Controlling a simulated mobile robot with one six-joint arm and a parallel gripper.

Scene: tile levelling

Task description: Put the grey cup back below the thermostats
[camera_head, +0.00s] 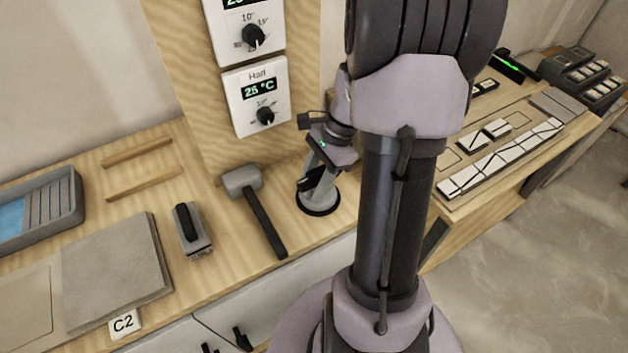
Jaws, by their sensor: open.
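The grey cup (318,203) stands on the wooden worktop with a black ring around its foot, to the right of the hammer and below and right of the thermostats. My gripper (316,180) is directly over the cup and reaches down to it, with its dark fingers open. Whether the fingers touch the cup is unclear, and the gripper partly covers the cup's upper part. The lower thermostat (254,98), marked Hall and 25 °C, is on an upright wooden panel. The upper thermostat (244,32) is above it, cut off by the top edge.
A grey hammer (256,205) lies left of the cup, and a brush (191,229) lies farther left. A grey slab (116,269), two wooden strips (143,183) and a grey tray (68,212) are beyond. White tiles (500,158) lie at right. My arm hides the middle.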

